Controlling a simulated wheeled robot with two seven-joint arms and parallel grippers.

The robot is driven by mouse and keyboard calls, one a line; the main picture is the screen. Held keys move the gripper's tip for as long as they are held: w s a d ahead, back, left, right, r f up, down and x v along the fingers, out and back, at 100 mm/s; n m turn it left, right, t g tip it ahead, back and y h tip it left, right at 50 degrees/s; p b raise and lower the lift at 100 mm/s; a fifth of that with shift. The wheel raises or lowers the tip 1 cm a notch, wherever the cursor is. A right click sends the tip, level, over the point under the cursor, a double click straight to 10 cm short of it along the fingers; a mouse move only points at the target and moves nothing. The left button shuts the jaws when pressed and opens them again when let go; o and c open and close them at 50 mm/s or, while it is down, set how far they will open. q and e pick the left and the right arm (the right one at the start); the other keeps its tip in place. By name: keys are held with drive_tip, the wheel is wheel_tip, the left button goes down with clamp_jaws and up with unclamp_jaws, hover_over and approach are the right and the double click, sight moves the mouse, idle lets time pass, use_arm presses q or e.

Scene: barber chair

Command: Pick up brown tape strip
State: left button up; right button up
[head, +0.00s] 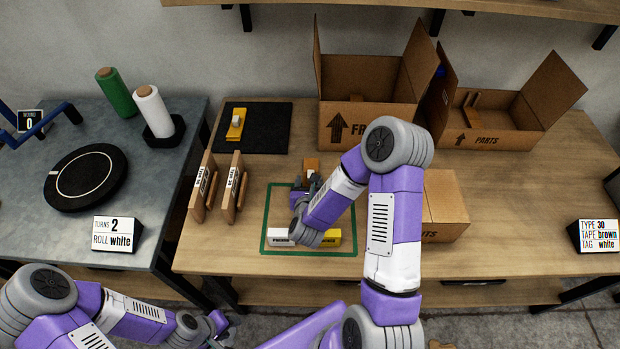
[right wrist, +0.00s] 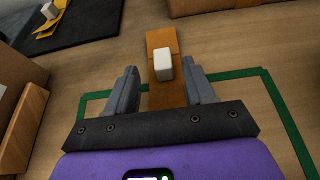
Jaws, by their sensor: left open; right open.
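The brown tape strip (right wrist: 162,40) lies on the table with a small white block (right wrist: 163,66) on it in the right wrist view; its far part shows in the head view (head: 311,163). My right gripper (right wrist: 162,82) is open, its two fingers on either side of the strip and block, with gaps visible. I cannot tell how high the fingertips are above the table. In the head view my right gripper (head: 308,184) is partly hidden by its own arm. My left gripper (head: 220,324) is open and empty at the bottom left, away from the strip.
A green outline (head: 265,225) surrounds a white and a yellow piece under my right arm. A yellow strip (head: 237,124) lies on a black mat (head: 268,122). Open cartons (head: 372,128) stand behind. Wooden holders (head: 202,187) stand left; a sign (head: 594,236) reads tape brown, tag white.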

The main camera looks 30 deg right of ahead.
drive_tip(key=x, duration=0.4)
drive_tip(key=shift+w+d+r+b, duration=0.1)
drive_tip(key=shift+d+r+b, duration=0.05)
drive_tip(key=shift+d+b, duration=0.15)
drive_tip(key=shift+c, duration=0.4)
drive_tip(key=shift+a, duration=0.1)
clamp_jaws()
